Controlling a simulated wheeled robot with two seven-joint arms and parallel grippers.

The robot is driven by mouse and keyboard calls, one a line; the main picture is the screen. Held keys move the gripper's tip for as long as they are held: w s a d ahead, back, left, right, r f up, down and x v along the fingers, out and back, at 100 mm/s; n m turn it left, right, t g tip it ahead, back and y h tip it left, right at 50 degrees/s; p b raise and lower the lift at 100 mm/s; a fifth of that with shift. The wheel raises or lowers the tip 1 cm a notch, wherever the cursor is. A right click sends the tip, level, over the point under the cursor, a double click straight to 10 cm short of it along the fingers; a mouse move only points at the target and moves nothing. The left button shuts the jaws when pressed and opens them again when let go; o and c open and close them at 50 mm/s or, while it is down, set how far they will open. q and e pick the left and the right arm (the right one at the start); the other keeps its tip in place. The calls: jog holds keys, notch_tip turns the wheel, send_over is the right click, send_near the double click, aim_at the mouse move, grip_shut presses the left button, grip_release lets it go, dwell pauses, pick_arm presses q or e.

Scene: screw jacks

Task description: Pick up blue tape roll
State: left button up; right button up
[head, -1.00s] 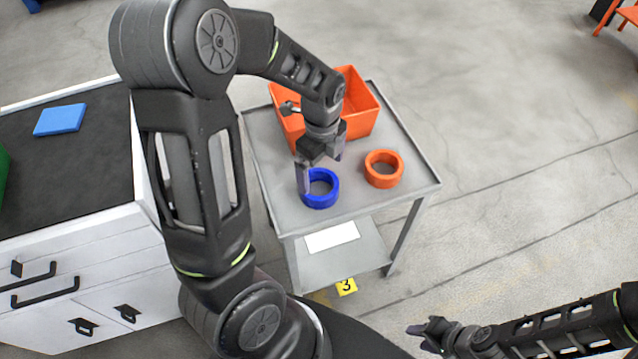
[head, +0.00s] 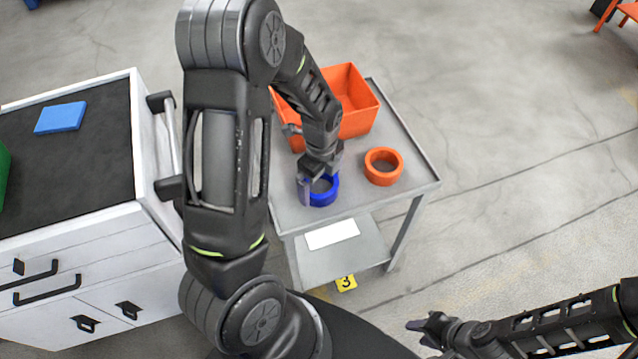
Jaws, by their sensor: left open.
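The blue tape roll (head: 325,198) lies flat on the grey cart top (head: 375,205), near its front left. My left gripper (head: 313,190) is open and points down at the roll. One finger shows at the roll's left side; the other is over or in its hole, and I cannot tell how deep. The gripper hides the roll's back left part. My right gripper (head: 425,328) is low at the right, away from the cart; its jaw state is unclear.
An orange tape roll (head: 384,167) lies on the cart right of the blue one. An orange bin (head: 357,112) stands behind them. A white cabinet (head: 85,245) with a blue block (head: 60,118) on its dark top is at the left.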

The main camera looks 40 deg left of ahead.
pick_arm(q)
jog(key=shift+f, duration=0.45)
jog(key=c, duration=1.5)
jog(key=shift+o, duration=0.2)
jog(key=shift+r, duration=0.15)
notch_tip(320, 180, up, 10)
dwell(0.3)
